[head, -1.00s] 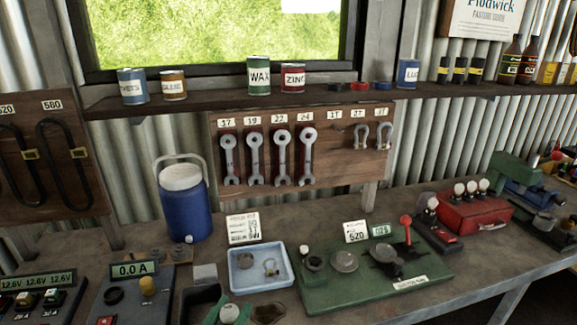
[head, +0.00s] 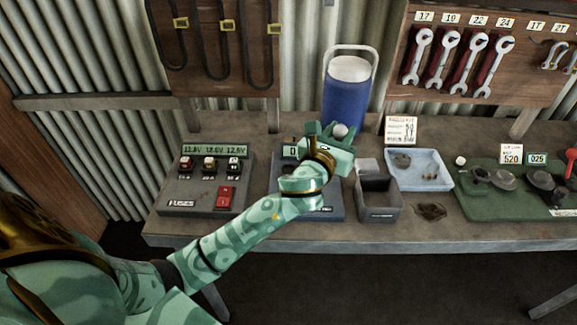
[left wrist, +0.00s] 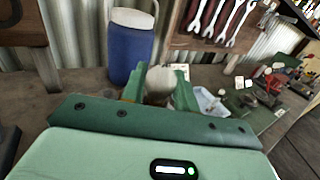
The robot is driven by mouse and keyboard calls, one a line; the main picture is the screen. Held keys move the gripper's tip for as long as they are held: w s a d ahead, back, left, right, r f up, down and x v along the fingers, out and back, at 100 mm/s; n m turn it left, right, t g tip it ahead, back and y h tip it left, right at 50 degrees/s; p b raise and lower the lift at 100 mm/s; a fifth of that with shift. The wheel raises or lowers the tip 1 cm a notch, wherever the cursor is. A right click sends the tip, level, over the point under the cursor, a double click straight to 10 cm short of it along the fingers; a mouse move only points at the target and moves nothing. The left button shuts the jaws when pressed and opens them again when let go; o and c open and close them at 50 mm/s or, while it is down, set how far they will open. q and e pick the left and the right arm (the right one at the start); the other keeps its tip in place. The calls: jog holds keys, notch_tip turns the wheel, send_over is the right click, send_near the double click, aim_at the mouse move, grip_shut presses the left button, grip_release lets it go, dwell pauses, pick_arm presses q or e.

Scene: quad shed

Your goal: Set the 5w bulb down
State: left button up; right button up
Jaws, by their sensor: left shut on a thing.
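My left gripper (head: 338,134) reaches over the workbench, in front of the blue water jug. It is shut on a small pale round bulb (head: 341,130), which I take to be the 5w bulb; no marking can be read. In the left wrist view the two green fingers stand on either side of the whitish bulb (left wrist: 159,82). The bulb is held above the bench, above the back of a grey meter box (head: 325,205), which my arm partly hides. My right gripper is in neither view now.
A fuse panel (head: 190,198) lies left on the bench (head: 375,232). A dark open bin (head: 378,212), a blue tray (head: 440,180) and a green board (head: 480,212) lie right. The blue jug (head: 345,98) stands behind. Bare bench shows behind the fuse panel.

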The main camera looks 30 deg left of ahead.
pick_arm(q)
jog(key=a+f+b, duration=0.1)
jog(key=a+f, duration=0.1)
jog(key=a, duration=0.1)
jog(key=s+a+f+b, duration=0.1)
jog(key=a+f, duration=0.2)
jog(key=a, duration=0.1)
jog(key=a+f+b, duration=0.1)
jog(key=a+f, duration=0.2)
jog(key=a, duration=0.1)
jog(key=shift+s+a+f+b, duration=0.1)
jog(key=shift+s+f+b, duration=0.05)
jog(key=shift+s+b, duration=0.25)
jog(key=shift+a+f, duration=0.15)
jog(key=f+b, duration=0.1)
jog(key=a+f+b, duration=0.1)
jog(key=f, duration=0.1)
jog(key=shift+s+f, duration=0.15)
jog(key=shift+f, duration=0.4)
jog(key=shift+r, duration=0.15)
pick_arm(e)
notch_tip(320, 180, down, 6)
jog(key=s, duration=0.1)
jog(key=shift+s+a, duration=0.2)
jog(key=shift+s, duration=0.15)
